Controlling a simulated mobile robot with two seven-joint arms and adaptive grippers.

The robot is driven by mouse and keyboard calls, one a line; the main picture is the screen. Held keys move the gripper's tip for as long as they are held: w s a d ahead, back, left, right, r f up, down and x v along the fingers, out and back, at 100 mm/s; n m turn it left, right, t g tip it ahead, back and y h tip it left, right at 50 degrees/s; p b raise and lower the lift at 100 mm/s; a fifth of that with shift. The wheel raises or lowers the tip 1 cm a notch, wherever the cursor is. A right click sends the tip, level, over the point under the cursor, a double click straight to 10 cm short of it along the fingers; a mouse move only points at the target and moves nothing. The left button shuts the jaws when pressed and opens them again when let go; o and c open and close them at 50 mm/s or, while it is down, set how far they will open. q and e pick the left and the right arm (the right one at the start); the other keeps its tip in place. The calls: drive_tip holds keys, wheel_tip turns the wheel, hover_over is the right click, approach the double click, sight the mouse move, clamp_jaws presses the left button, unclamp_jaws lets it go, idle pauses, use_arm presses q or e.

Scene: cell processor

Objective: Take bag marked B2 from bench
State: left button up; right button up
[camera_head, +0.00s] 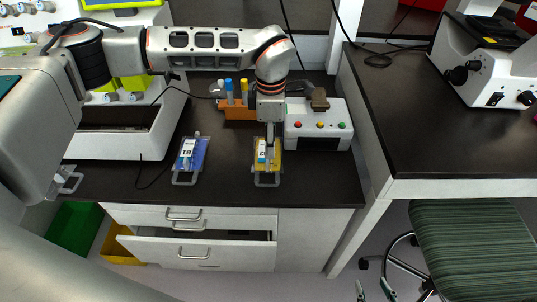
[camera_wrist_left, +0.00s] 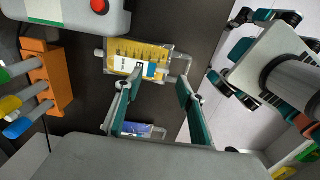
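A yellow bag (camera_head: 275,160) with a white label lies in a clear frame with a handle near the bench's front edge. It also shows in the left wrist view (camera_wrist_left: 158,53). A blue bag (camera_head: 199,155) in a similar frame lies to its left, and part of it shows in the left wrist view (camera_wrist_left: 140,130). I cannot read either label fully. My left gripper (camera_head: 268,148) points down over the yellow bag; in the left wrist view (camera_wrist_left: 160,80) its fingers are apart with nothing held. My right gripper (camera_head: 374,290) is low at the bottom edge, its fingertips apart and empty.
The dark bench (camera_head: 227,180) has a white device with coloured buttons (camera_head: 318,126) behind the yellow bag and an orange tube rack (camera_head: 238,113) beside that. A drawer (camera_head: 200,248) below stands partly open. A green striped chair (camera_head: 470,245) and a microscope bench are at right.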

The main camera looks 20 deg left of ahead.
sight(267, 161)
use_arm(q)
drive_tip(key=f, duration=0.6)
drive_tip(key=shift+s+a+f, duration=0.25)
drive_tip(key=shift+s+f, duration=0.1)
drive_tip(key=shift+s, duration=0.05)
drive_tip(key=shift+c, duration=0.4)
clamp_jaws()
